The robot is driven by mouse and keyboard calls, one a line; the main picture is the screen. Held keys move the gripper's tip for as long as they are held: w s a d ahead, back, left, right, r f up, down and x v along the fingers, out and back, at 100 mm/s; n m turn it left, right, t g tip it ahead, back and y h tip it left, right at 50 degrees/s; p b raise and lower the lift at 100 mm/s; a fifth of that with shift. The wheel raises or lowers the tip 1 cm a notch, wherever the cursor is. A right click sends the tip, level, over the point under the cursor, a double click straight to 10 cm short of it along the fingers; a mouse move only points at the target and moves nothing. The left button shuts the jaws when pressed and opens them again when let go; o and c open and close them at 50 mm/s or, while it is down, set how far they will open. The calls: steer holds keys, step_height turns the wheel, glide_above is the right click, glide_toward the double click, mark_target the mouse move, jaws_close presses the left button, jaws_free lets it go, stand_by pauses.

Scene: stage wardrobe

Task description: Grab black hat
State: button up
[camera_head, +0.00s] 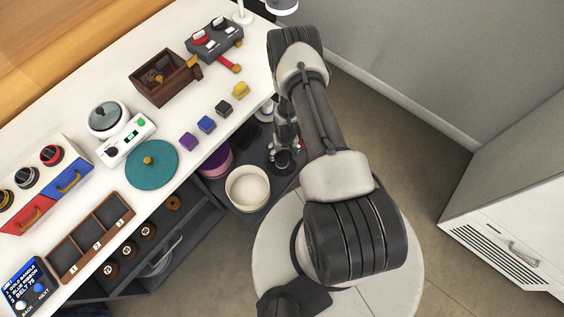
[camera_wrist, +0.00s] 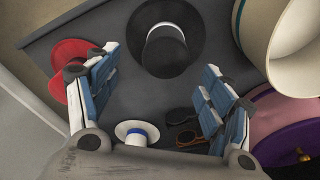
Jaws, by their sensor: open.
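The black hat (camera_wrist: 165,62), with a wide round brim and a pale band, lies on a dark grey surface at the top middle of the wrist view. My gripper (camera_wrist: 160,92) is open, with its blue-padded fingers apart and nothing between them. The hat is beyond the fingertips, apart from them, in the wrist view. In the head view my gripper (camera_head: 285,147) hangs down over the low dark shelf beside the white table. There the arm and gripper partly cover the area below, and the hat is hard to make out.
A red hat (camera_wrist: 70,68) lies left of the black hat. A cream tub (camera_wrist: 290,45) stands at right. The white table (camera_head: 215,130) edge runs close to my arm.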

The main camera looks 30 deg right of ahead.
mark_target(283, 155)
step_height(283, 155, down, 3)
steer(key=shift+w+b, duration=0.15)
steer(key=shift+b, duration=0.25)
steer(key=f+b, duration=0.2)
steer(key=f, duration=0.3)
steer(key=shift+a+f+b, duration=0.15)
steer(key=shift+a+b, duration=0.15)
steer(key=shift+b, duration=0.1)
steer(key=shift+c, duration=0.4)
steer(key=c, duration=1.1)
